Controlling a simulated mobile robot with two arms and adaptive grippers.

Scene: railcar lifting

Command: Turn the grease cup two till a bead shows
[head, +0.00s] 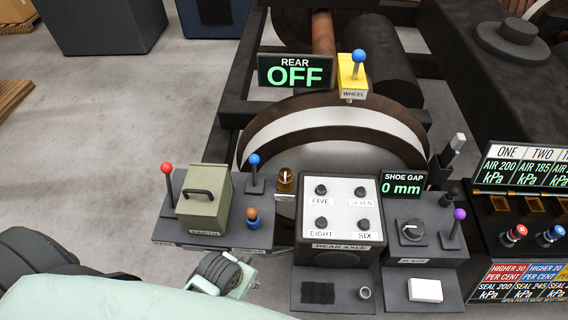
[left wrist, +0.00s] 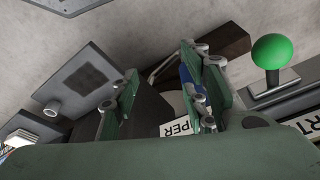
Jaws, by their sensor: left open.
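No part I can see is labelled as grease cup two. In the head view, a small brown-topped blue cup (head: 252,217) stands on the left dark panel, but I cannot tell whether it is the grease cup. No bead can be made out. My left gripper shows in the left wrist view (left wrist: 160,95), its two green fingers wide apart with nothing held between them. A dark block (left wrist: 150,120) lies beyond the gap, and a bit of blue shows beside the right finger. In the head view, part of my left arm is low at the left. My right gripper is out of view.
A green box with a handle (head: 204,197) and red and blue levers stand on the left panel. The rear axle box (head: 340,210) carries several knobs. A white block (head: 425,290) lies at the lower right. A green ball knob (left wrist: 272,52) rises right of my fingers.

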